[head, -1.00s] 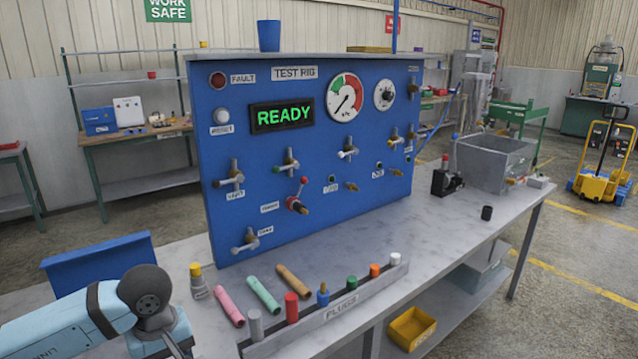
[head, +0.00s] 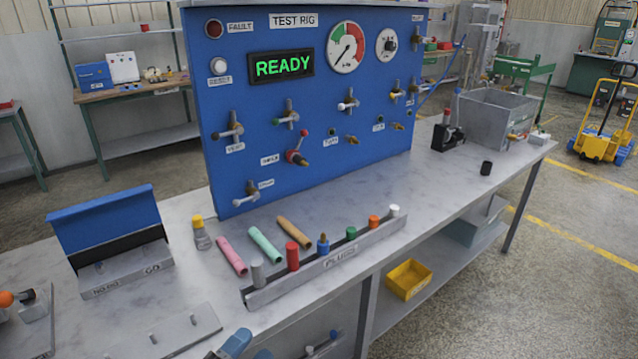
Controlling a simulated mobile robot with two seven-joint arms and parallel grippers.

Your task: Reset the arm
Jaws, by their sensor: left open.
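My right gripper is not in view.
The blue test rig panel (head: 290,160) with valves stands on the table. Pink (head: 232,256), mint (head: 265,245) and tan (head: 294,232) tubes lie before it. A NO-GO/GO box (head: 125,272) and a grey plate (head: 160,335) are at left. The table's right-hand middle is mostly clear.

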